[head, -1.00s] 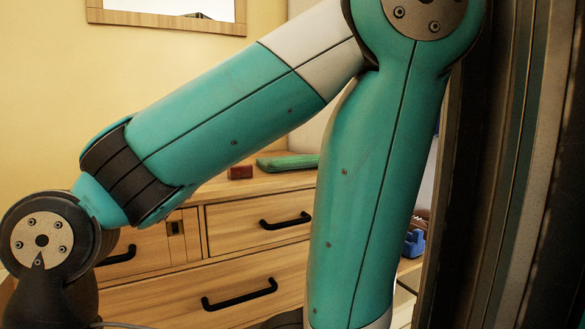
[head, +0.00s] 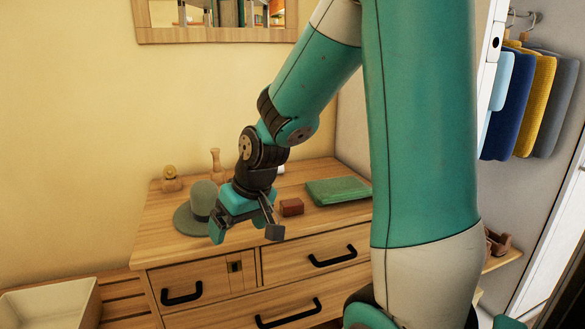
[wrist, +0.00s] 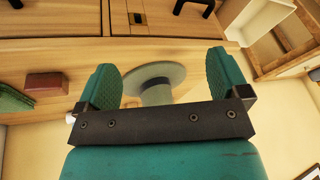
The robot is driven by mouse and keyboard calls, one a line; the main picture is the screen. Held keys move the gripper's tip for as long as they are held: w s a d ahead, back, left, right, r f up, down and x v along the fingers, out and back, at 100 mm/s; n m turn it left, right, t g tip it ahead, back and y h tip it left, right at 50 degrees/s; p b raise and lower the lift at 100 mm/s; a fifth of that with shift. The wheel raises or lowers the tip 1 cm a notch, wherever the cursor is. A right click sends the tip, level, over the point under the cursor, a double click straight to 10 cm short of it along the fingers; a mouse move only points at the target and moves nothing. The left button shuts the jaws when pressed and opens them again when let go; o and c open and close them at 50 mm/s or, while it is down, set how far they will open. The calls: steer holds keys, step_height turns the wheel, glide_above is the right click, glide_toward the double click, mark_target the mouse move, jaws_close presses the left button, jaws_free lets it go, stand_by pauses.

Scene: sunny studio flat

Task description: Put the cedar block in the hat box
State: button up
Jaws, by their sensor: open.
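The cedar block is a small reddish-brown block (head: 291,207) lying on the dresser top, just right of my gripper in the head view. It also shows at the left of the wrist view (wrist: 47,84), outside the fingers. My gripper (head: 245,230) is open and empty, over the dresser's front part; in the wrist view its fingers (wrist: 162,62) are spread apart. An open cream box (head: 48,306), likely the hat box, stands low at the left, partly cut off by the frame; its inside looks empty where visible.
A grey-green hat (head: 195,213) sits behind my gripper. A folded green cloth (head: 338,191) lies right of the block. Small wooden items (head: 171,180) stand at the back left of the dresser top (head: 165,240). Clothes (head: 530,100) hang at the right.

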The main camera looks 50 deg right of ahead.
steer(key=d+r+m+h+p, duration=0.2)
steer(key=d+r+p, duration=0.45)
steer(key=d, duration=0.25)
steer(key=m+h+p, duration=0.2)
steer(key=m+p, duration=0.1)
steer(key=p, duration=0.3)
glide_toward(292, 202)
steer(key=x, duration=0.3)
steer(key=p+x, duration=0.1)
steer(key=x, duration=0.1)
steer(key=shift+s+d, duration=0.1)
steer(key=shift+d, duration=0.25)
steer(key=shift+a+p+x, duration=0.2)
steer(key=shift+p+x, duration=0.25)
steer(key=shift+x, duration=0.9)
steer(key=shift+a+p+x, duration=0.15)
steer(key=shift+p+x, duration=0.3)
steer(key=shift+x, duration=0.9)
steer(key=shift+c, duration=0.4)
steer(key=c, duration=1)
steer(key=shift+r, duration=0.15)
